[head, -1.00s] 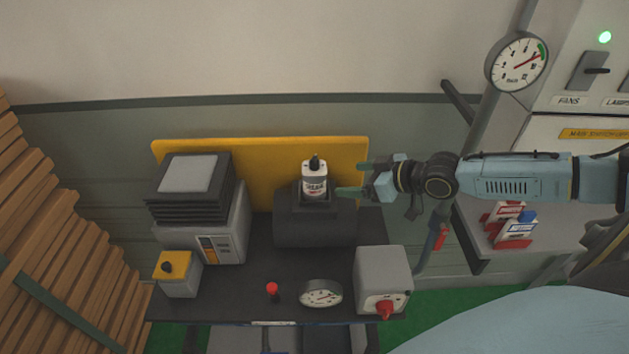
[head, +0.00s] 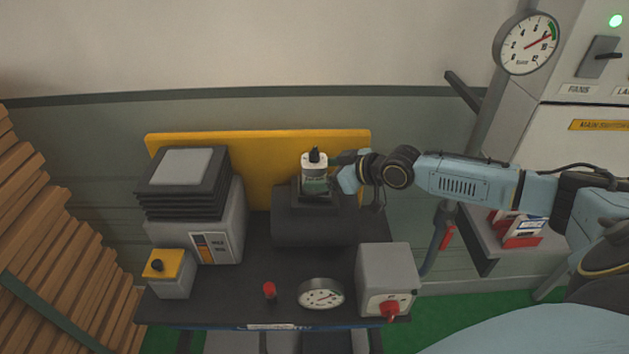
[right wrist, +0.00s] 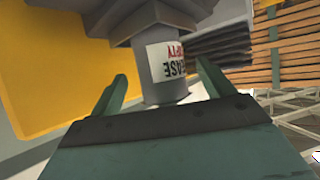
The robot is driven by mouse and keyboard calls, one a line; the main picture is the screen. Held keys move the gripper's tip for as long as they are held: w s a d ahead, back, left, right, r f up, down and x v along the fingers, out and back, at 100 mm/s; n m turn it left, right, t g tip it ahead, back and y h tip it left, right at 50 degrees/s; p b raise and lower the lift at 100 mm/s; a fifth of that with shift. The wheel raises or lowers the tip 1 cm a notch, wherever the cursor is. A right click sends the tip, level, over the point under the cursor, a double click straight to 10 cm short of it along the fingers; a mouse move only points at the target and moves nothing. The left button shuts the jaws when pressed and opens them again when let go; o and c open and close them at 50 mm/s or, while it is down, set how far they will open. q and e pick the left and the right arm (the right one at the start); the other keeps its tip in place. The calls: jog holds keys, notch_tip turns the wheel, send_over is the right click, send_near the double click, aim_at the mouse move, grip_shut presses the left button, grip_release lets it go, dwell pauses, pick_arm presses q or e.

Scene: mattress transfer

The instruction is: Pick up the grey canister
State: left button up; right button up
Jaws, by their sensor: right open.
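The grey canister (head: 314,168) stands upright in a dark holder on the dark workbench in the head view. It has a pale body and a black cap. In the right wrist view the canister (right wrist: 158,90) shows a white label with partly readable red and black letters. My right gripper (head: 322,181) reaches it from the right, with a green finger across its front. In the right wrist view the open gripper (right wrist: 162,85) has one finger on each side of the canister; contact is not clear. My left gripper is not in view.
A yellow panel (head: 265,160) stands behind the bench (head: 235,290). A grey machine with a black ribbed top (head: 185,182) is to the left. A yellow-topped box (head: 170,275), red button (head: 269,291), gauge (head: 321,294) and grey switch box (head: 384,275) line the front.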

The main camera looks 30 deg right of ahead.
jog(key=b+x, duration=0.1)
jog(key=x, duration=0.1)
jog(key=shift+w+a+f+b, duration=0.1)
jog(key=shift+w+f+b, duration=0.1)
jog(key=shift+f+b, duration=0.15)
jog(key=shift+w+a+f+b, duration=0.2)
jog(key=shift+w+a+b, duration=0.1)
jog(key=shift+w, duration=0.15)
jog(key=c, duration=1.1)
